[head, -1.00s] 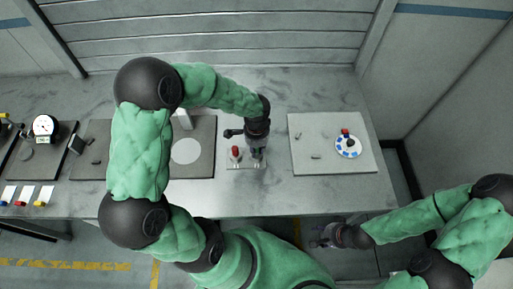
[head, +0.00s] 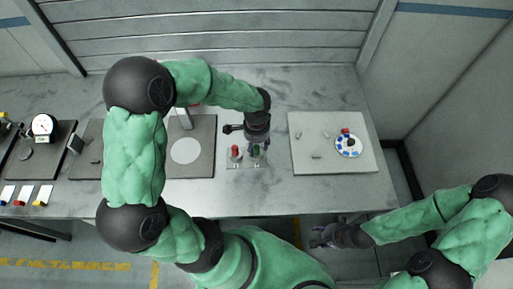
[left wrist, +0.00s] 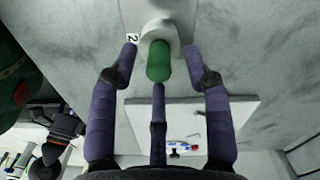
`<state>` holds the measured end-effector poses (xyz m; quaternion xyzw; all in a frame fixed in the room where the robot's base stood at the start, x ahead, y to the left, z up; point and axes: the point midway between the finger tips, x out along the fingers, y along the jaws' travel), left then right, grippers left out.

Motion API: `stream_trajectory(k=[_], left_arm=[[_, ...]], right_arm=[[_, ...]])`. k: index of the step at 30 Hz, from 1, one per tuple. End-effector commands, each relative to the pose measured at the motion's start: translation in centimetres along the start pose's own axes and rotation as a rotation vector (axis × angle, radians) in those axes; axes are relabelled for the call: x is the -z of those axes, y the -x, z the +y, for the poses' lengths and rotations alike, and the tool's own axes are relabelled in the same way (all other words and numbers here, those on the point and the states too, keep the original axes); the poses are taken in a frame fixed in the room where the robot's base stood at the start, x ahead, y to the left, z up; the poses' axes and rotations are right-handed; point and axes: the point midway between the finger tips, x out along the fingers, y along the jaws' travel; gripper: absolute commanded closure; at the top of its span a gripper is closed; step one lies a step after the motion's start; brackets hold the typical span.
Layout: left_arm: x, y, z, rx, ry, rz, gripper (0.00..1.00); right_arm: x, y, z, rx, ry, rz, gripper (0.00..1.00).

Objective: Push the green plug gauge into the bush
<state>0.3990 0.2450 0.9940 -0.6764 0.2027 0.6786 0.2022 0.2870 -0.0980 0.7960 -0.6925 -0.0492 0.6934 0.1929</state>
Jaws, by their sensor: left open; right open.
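The green plug gauge (head: 256,150) is on the right part of a small pale plate (head: 246,165) near the table's front edge. In the left wrist view the green gauge (left wrist: 158,64) points toward the camera from a pale round bush (left wrist: 158,30), beside a label "2". How deep it sits I cannot tell. My left gripper (left wrist: 160,52) is open, its fingers spread on both sides of the green gauge with gaps; it also shows in the head view (head: 257,143). My right gripper (head: 322,239) is open and empty, in front of the table.
A red plug gauge (head: 236,151) stands left of the green one on the same plate. A grey board (head: 305,165) with a round white dish (head: 348,146) lies to the right. A dark board with a white disc (head: 186,151) and a dial gauge (head: 43,126) are to the left.

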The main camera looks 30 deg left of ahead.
Motion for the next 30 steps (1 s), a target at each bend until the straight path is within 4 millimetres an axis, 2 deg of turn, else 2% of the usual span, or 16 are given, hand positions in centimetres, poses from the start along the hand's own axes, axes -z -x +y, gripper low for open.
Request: stream_trajectory(k=[6,13,19,30], left_arm=[[0.1,4.6,-0.1,0.004,-0.001,0.004,0.51],[0.1,8.0,0.0,0.001,0.000,0.002,0.51],[0.0,9.2,0.0,0.000,-0.001,0.001,0.51],[0.0,9.3,0.0,0.000,0.000,0.001,0.51]], right_arm=[[0.0,0.0,0.0,0.000,0.000,0.000,0.51],[0.0,0.0,0.0,0.000,0.000,0.000,0.51],[0.0,0.0,0.0,0.000,0.000,0.000,0.51],[0.0,0.0,0.0,0.000,0.000,0.000,0.51]])
